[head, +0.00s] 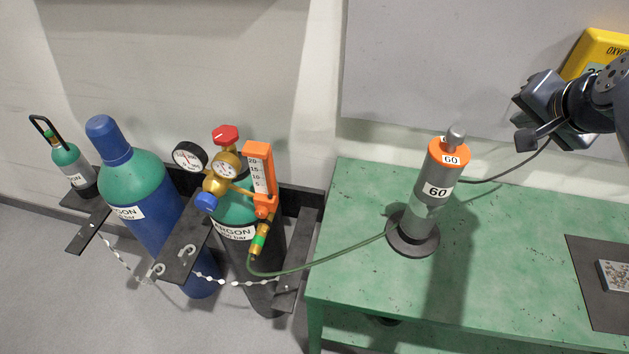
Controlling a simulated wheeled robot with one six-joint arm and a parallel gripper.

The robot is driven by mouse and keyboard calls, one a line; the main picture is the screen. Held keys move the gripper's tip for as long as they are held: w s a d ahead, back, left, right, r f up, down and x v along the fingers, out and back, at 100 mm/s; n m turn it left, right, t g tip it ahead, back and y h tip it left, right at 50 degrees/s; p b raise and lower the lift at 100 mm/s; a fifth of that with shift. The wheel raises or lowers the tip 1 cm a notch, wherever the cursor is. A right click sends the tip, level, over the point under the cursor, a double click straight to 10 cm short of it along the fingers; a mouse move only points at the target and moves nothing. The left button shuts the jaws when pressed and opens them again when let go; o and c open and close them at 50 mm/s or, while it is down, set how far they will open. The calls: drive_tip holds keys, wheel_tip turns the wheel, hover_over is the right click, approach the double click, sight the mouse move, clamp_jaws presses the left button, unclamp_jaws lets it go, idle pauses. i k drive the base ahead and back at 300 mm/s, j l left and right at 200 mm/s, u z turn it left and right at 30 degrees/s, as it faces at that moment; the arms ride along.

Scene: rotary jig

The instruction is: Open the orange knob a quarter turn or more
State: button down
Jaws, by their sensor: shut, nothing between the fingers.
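The angle of the knob is too small to tell. A grey upright cylinder (432,195) with an orange collar (449,153), both marked 60, stands on the green table. My gripper (528,137) is at the upper right above the table, shut and empty. It is far to the right of the flowmeter and apart from everything.
The green-shouldered argon cylinder (269,270) carries a red valve knob (225,134), a blue knob (205,202) and gauges. A green hose (322,259) runs to the grey cylinder's base. A blue cylinder (150,215) stands left. The green table (520,220) is mostly clear.

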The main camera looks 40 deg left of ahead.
sight(261, 211)
drive_tip(key=u, duration=2.1)
